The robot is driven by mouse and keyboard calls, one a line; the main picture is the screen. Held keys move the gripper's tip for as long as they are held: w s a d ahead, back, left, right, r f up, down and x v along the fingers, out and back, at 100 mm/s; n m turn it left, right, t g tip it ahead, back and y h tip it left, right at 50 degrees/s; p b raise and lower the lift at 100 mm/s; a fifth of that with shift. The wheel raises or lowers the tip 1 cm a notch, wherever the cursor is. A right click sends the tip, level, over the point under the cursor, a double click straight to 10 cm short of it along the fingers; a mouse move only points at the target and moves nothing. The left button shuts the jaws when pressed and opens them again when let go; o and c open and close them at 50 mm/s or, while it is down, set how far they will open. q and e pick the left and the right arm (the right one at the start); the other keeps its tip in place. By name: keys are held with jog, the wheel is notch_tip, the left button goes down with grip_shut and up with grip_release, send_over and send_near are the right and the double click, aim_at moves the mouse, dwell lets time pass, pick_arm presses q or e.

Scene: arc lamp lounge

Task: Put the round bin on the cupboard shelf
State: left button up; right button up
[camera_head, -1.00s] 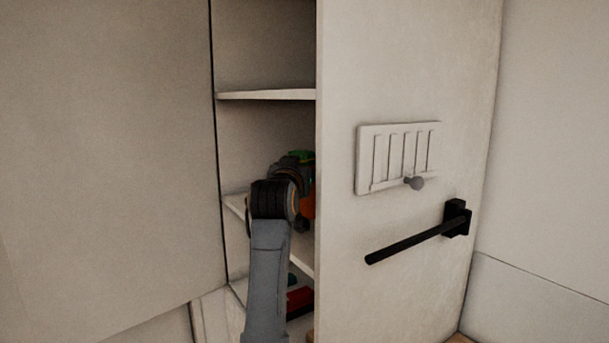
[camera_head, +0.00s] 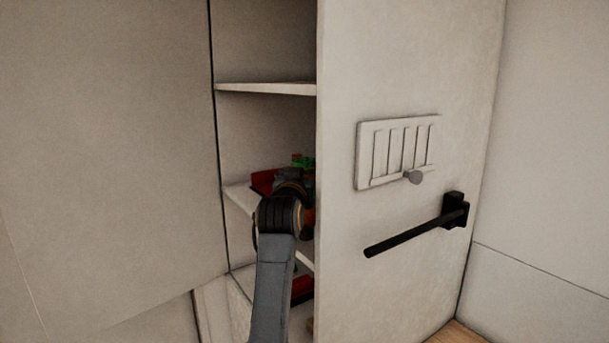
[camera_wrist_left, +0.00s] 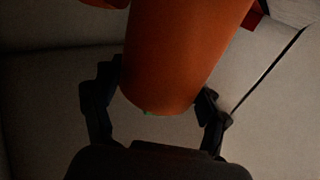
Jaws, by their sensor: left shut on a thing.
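The round bin (camera_wrist_left: 185,50) is orange and fills the upper middle of the left wrist view. My left gripper (camera_wrist_left: 155,98) is shut on it, with one dark finger on each side. In the head view, only a sliver of orange (camera_head: 309,217) shows beside my left wrist, at the door's edge. My left arm reaches into the open cupboard, at the middle shelf (camera_head: 241,198). The fingers and most of the bin are hidden there by my wrist and the door. I cannot tell whether the bin touches the shelf. My right gripper is not in view.
The cupboard door (camera_head: 410,60) stands open just right of my arm, with a black bar handle (camera_head: 415,238). A red thing (camera_head: 263,181) and a green thing (camera_head: 302,161) show at the middle shelf. Another red thing (camera_head: 302,288) lies lower. An upper shelf (camera_head: 265,88) looks empty.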

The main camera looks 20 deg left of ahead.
pick_arm(q)
jog(key=o, duration=1.8)
jog(key=shift+r, duration=0.1)
jog(key=shift+s+b, duration=0.35)
jog(key=shift+s, duration=0.1)
jog(key=s+b, duration=0.1)
jog(key=s, duration=0.1)
jog(key=s+b, duration=0.1)
jog(key=s, duration=0.1)
jog(key=s+d+b, duration=0.1)
jog(key=s, duration=0.1)
jog(key=shift+s, duration=0.3)
